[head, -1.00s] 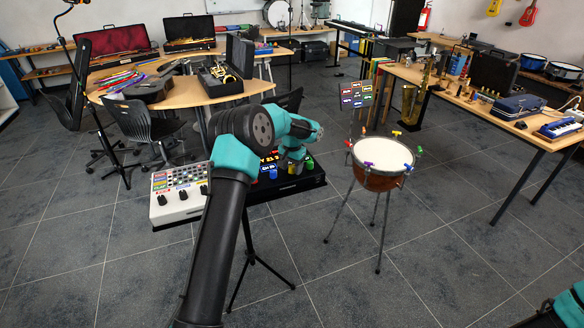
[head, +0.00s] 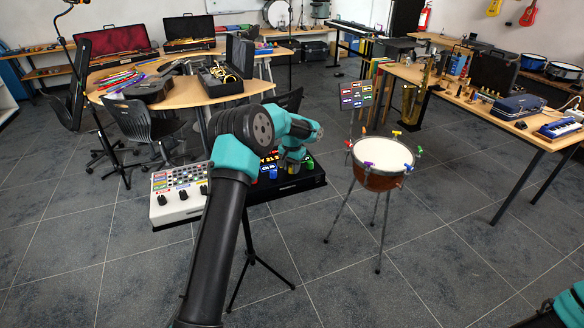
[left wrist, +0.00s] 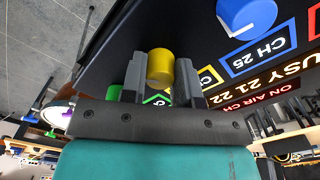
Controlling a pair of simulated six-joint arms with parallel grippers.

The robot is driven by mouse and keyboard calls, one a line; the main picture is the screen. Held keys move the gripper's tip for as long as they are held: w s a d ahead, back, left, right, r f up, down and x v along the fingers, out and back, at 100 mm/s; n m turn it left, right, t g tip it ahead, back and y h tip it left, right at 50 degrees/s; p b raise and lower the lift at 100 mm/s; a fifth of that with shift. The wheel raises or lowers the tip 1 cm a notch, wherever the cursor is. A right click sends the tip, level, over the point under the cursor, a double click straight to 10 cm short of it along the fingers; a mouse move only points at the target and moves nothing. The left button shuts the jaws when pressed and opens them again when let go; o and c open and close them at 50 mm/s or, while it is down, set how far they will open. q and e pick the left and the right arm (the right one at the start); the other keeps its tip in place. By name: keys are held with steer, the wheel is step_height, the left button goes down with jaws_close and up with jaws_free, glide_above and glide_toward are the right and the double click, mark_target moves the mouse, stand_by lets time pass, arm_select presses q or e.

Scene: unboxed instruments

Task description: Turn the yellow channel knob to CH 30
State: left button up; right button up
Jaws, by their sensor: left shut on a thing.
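The yellow channel knob (left wrist: 160,67) is between the two fingers of my left gripper (left wrist: 161,82) in the left wrist view, and the gripper is shut on it. Its pointer mark is hidden, so its setting cannot be read. Part of its yellow label (left wrist: 208,78) shows beside the right finger. In the head view my left arm (head: 300,130) reaches over the black knob panel (head: 312,178) and hides part of it. My right gripper is out of view; only a piece of that arm shows at the lower right corner.
A blue knob (left wrist: 245,15) with a CH 25 label and a green knob (left wrist: 112,94) flank the yellow one. A white mixer (head: 178,195) and a drum on a stand (head: 382,158) are near the panel.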

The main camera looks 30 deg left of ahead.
arm_select(q)
steer(key=shift+m, duration=0.3)
steer(key=m, duration=0.9)
steer(key=shift+m, duration=2.2)
steer(key=o, duration=0.9)
step_height(320, 180, up, 18)
steer(key=shift+f, duration=0.25)
